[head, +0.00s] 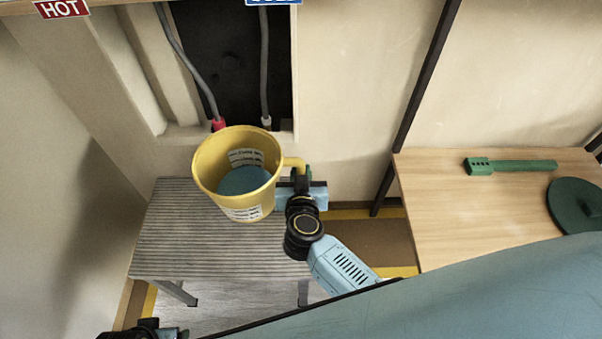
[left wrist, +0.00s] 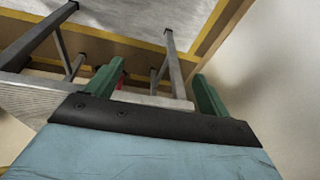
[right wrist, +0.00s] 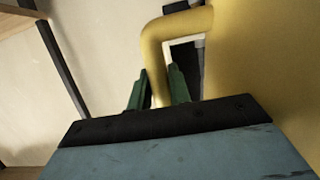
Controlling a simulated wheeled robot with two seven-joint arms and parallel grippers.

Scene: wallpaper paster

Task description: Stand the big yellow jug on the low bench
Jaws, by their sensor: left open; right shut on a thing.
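The big yellow jug (head: 206,180) is upright over the grey slatted low bench (head: 160,240) in the head view. Blue-green contents show inside it. My right gripper (head: 300,174) is shut on the jug's handle at its right side. In the right wrist view the green fingers (right wrist: 158,90) close around the yellow handle (right wrist: 155,50), and the jug body (right wrist: 265,60) fills the right. I cannot tell whether the jug's base touches the bench. My left gripper (left wrist: 160,95) is open and empty, with the bench legs beyond it; its arm shows at the bottom left of the head view.
Two grey hoses, one with a red end (head: 219,125), hang in the dark wall recess behind the bench. A wooden table (head: 450,210) at right holds a green tool (head: 510,166) and a dark green disc (head: 578,205). The bench's left and front parts are clear.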

